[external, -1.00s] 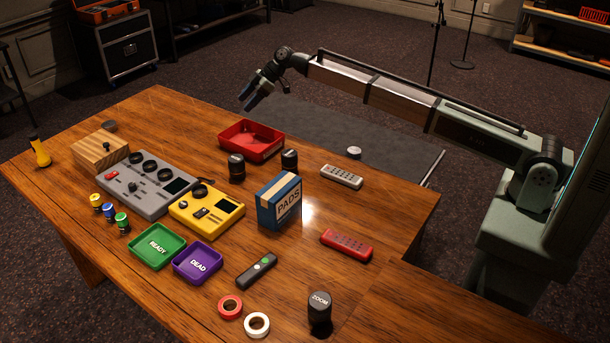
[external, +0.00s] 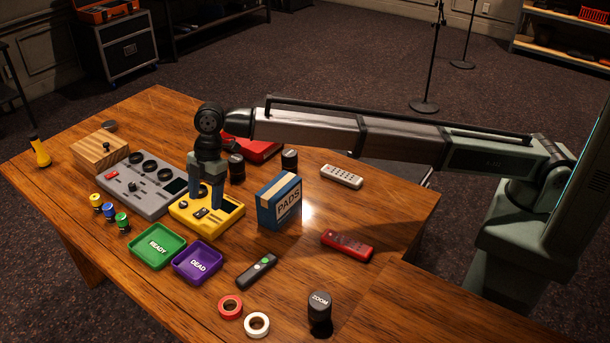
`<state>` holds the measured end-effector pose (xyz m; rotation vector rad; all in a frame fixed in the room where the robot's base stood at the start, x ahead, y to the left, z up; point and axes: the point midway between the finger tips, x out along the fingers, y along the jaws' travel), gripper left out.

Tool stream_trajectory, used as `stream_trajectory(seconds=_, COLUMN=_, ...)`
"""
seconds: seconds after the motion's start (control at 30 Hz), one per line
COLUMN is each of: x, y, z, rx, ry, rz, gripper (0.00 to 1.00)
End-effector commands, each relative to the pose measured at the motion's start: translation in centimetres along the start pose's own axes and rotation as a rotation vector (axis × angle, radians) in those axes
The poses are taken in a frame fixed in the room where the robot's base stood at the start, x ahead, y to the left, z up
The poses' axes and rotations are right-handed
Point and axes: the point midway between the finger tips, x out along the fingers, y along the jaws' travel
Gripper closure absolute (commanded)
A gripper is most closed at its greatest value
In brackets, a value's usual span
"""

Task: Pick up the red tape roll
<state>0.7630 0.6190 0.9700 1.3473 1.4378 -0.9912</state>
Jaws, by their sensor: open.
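The red tape roll (external: 230,307) lies flat near the front edge of the table, just left of a white tape roll (external: 257,324). My gripper (external: 207,205) points down over the yellow device (external: 216,219), well behind and left of the red tape roll. Its two fingers are apart with nothing seen between them. I cannot tell whether the fingertips touch the yellow device.
A black ZOOM cylinder (external: 320,310) stands right of the rolls. A red tray (external: 262,150) is partly hidden behind my arm.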

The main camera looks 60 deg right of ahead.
Motion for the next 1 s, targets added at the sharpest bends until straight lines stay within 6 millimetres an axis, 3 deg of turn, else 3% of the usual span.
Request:
stream_trajectory(seconds=0.03, x=0.4, y=-1.8, z=-2.3, rx=-0.031, ry=-0.024, rz=-0.011, gripper=0.31)
stream_trajectory(seconds=0.2, x=1.2, y=-7.7, z=-8.2, rx=-0.119, ry=-0.112, rz=-0.038, gripper=0.31)
stream_trajectory(seconds=0.4, x=1.8, y=-14.1, z=-13.5, rx=-0.204, ry=-0.204, rz=-0.055, gripper=0.31)
stream_trajectory(seconds=0.5, x=1.9, y=-16.4, z=-15.2, rx=-0.231, ry=-0.237, rz=-0.058, gripper=0.31)
stream_trajectory(seconds=0.7, x=2.0, y=-18.7, z=-16.8, rx=-0.258, ry=-0.269, rz=-0.061, gripper=0.31)
stream_trajectory(seconds=1.0, x=4.5, y=-19.0, z=-16.1, rx=-0.26, ry=-0.272, rz=-0.062, gripper=0.31)
